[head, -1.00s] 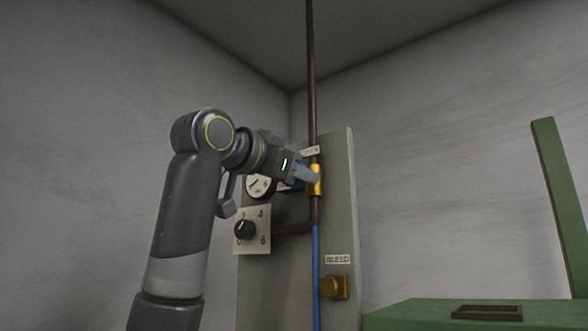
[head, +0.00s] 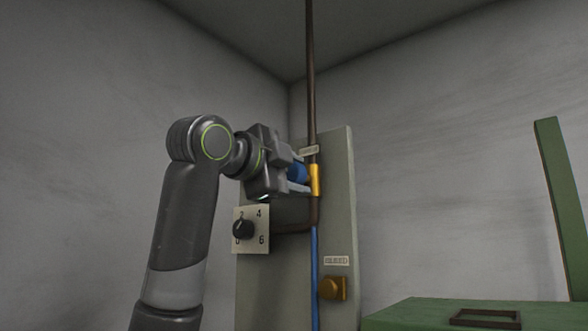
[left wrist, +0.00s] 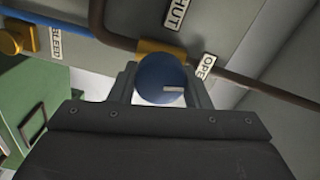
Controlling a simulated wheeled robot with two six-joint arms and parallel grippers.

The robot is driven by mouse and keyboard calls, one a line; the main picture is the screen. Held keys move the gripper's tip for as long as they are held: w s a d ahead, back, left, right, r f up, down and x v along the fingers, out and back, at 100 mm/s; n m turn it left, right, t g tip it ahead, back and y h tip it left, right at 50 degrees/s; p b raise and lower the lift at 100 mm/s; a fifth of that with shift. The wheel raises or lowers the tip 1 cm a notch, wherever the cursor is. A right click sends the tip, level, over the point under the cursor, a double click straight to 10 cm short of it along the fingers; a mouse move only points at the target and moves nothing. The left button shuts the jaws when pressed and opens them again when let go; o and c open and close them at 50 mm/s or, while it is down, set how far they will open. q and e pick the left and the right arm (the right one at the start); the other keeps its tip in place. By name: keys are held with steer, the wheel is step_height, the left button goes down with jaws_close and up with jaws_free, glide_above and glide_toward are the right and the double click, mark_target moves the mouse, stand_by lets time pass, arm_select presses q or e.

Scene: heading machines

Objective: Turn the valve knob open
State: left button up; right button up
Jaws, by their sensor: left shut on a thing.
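The blue round valve knob (head: 297,173) sits on the brass valve body (head: 316,180) on the pipe. My left gripper (head: 295,178) is shut on the knob. In the left wrist view the knob (left wrist: 161,80) is between the two fingers, with a pale mark on its face pointing right. The OPEN label (left wrist: 206,65) is to the right of the knob and the SHUT label (left wrist: 174,13) is above it. My right gripper is not in view.
Below are a numbered dial (head: 243,230) and a brass BLEED knob (head: 333,288) beside a blue pipe (head: 316,258). A grey panel (head: 342,215) backs the fittings. A green machine (head: 410,310) stands at the lower right.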

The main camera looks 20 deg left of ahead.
arm_select(q)
steer(key=shift+m+p, duration=0.3)
steer(key=shift+m, duration=0.9)
steer(key=shift+f, duration=0.1)
steer(key=o, duration=0.9)
steer(key=shift+o, duration=0.2)
